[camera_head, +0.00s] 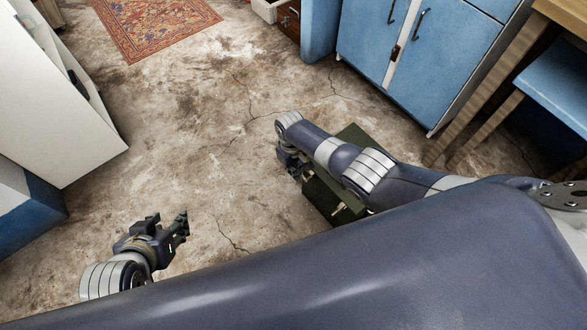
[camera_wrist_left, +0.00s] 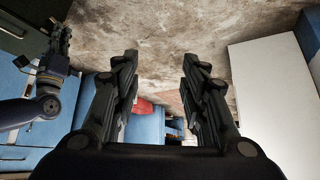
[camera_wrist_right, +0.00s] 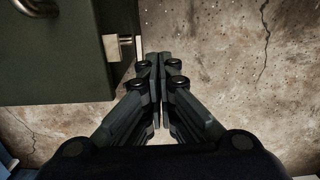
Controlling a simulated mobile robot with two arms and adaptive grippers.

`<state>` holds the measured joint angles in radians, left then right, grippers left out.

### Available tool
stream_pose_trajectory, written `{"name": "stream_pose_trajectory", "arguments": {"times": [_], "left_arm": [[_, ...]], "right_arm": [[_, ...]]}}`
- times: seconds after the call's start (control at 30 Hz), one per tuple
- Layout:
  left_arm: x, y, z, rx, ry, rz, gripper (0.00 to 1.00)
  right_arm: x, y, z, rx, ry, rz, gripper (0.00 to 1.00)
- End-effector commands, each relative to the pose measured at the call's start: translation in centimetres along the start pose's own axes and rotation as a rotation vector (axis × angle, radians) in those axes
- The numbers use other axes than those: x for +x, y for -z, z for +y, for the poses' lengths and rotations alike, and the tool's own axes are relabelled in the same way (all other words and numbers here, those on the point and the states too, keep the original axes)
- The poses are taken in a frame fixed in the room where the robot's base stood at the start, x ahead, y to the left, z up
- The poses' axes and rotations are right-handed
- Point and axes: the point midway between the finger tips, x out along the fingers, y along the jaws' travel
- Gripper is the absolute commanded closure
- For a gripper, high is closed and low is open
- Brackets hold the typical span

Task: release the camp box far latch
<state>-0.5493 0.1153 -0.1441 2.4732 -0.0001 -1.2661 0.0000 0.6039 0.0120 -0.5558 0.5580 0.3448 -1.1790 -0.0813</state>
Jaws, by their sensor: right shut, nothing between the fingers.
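The dark green camp box (camera_head: 322,198) is on the floor, partly hidden under my right arm. In the right wrist view the box (camera_wrist_right: 55,65) fills the upper left, with a pale metal latch (camera_wrist_right: 124,46) on its edge. I cannot tell for sure whether that latch is released. My right gripper (camera_head: 297,170) is shut and empty at the box's left end. Its fingertips (camera_wrist_right: 158,60) are just right of the latch, with a small gap visible. My left gripper (camera_head: 184,224) is open and empty, away from the box; its spread fingers show in the left wrist view (camera_wrist_left: 158,65).
Blue cabinets (camera_head: 415,45) stand beyond the box, and a wooden table (camera_head: 500,75) is at right. A white cabinet (camera_head: 55,100) is at left. A patterned rug (camera_head: 155,22) lies at the back. The cracked floor (camera_head: 200,130) between is clear.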

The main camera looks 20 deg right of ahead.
Motion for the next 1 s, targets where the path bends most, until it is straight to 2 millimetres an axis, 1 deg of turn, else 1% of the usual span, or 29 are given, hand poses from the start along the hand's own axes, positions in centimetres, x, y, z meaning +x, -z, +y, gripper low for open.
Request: {"name": "stream_pose_trajectory", "arguments": {"times": [0.2,0.5,0.6,0.67,0.77,0.93,0.97,1.0], "left_arm": [[-0.1,-0.7,-0.2,0.001,0.004,-0.029,0.6],[0.0,-1.0,-0.3,0.003,0.006,-0.037,0.6],[-0.3,-1.4,-0.3,0.001,0.007,-0.061,0.6],[-0.7,-2.0,-0.4,0.0,0.008,-0.091,0.6],[-1.5,-3.4,-0.6,-0.003,0.012,-0.167,0.6],[-3.7,-6.7,-0.9,-0.009,0.019,-0.332,0.6],[-3.8,-7.1,-1.0,-0.01,0.019,-0.354,0.6],[-3.0,-7.1,-0.9,-0.009,0.018,-0.353,0.6]], "right_arm": [[0.1,-0.1,0.0,0.0,0.0,0.0,1.0],[0.0,-0.1,0.0,0.0,0.0,0.0,1.0],[-0.3,-0.2,0.0,0.0,0.0,0.0,1.0],[-0.6,-0.2,0.1,0.001,0.0,0.0,1.0],[-1.1,-0.4,0.1,0.002,0.0,0.0,1.0],[-2.2,-0.7,0.2,0.003,0.001,-0.001,1.0],[-2.4,-0.7,0.2,0.004,0.001,-0.001,1.0],[-2.8,-0.8,0.2,0.004,0.001,-0.001,1.0]]}}
